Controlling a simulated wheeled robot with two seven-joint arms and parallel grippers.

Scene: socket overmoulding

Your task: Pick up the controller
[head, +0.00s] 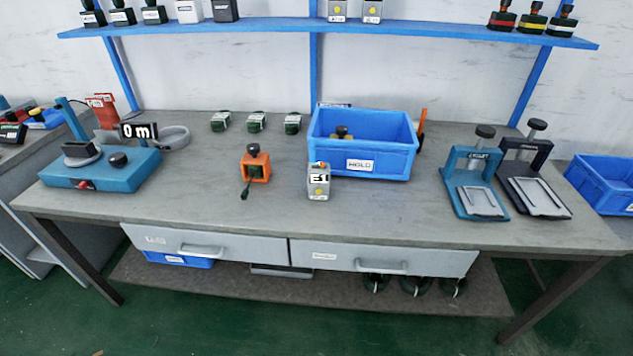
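A small grey box with a lit display reading "E1" (318,184), which looks like the controller, stands upright on the grey workbench (215,190). It is just in front of the left part of the blue bin marked HOLD (398,160). Nothing holds it. An orange block with a dark knob and a dark handle or lead (256,168) stands to its left, apart from it. Neither of my grippers is in view.
A teal machine with a "0 m" display (125,172) stands at the left. Two clamp presses, teal (476,195) and dark (530,190), stand at the right. Several small dark-green items line the back. A blue shelf (400,26) hangs above.

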